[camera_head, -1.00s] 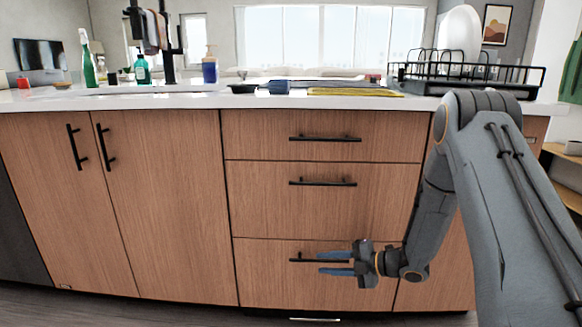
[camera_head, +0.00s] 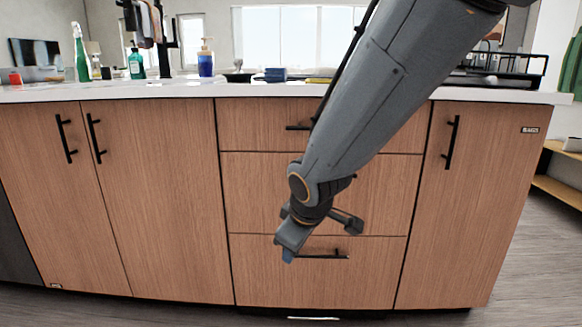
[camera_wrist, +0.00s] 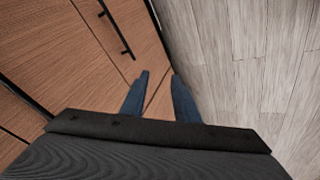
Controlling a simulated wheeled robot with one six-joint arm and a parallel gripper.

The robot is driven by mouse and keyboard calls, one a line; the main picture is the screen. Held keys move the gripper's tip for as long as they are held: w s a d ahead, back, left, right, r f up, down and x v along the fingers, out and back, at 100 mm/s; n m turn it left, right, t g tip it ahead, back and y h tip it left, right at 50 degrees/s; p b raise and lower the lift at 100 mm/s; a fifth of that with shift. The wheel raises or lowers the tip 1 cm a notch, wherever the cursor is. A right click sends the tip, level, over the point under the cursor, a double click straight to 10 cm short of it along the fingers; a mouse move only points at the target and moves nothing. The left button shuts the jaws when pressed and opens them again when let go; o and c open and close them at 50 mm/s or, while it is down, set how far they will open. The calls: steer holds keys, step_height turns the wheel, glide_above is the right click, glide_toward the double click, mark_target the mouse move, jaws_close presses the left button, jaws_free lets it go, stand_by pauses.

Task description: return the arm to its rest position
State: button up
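My gripper (camera_head: 320,240) is in front of the lower part of the drawer stack (camera_head: 255,270) in the head view, with my arm reaching down to it from the upper right. Its two jaws are spread wide apart. In the wrist view, two blue fingers of my gripper (camera_wrist: 159,85) stand apart with nothing between them. My arm hides part of the upper and middle drawers. The bottom drawer's handle (camera_head: 335,257) shows just below the gripper; I cannot tell if they touch. The drawers look closed.
The white countertop (camera_head: 130,92) runs above the cabinets. On it are a green bottle (camera_head: 80,55), a blue soap bottle (camera_head: 206,60) and a black dish rack (camera_head: 510,75). Wooden floor (camera_head: 545,250) is open at right. A closed cabinet door (camera_head: 470,220) is right of the drawers.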

steer(key=s+a+r+m+g+b, duration=0.15)
steer(key=s+m+g, duration=0.4)
steer(key=s, duration=2.05)
steer(key=d+r+m+p, duration=0.2)
steer(key=d+r+p, duration=0.4)
steer(key=r+p, duration=0.3)
steer(key=d+r+m+h+p, duration=0.1)
steer(key=d+r+p, duration=0.6)
steer(key=p, duration=0.9)
steer(key=d+r+m+p, duration=0.3)
steer(key=d+r+p, duration=0.4)
steer(key=r+p, duration=0.6)
steer(key=shift+h, duration=0.3)
steer(key=shift+d, duration=0.1)
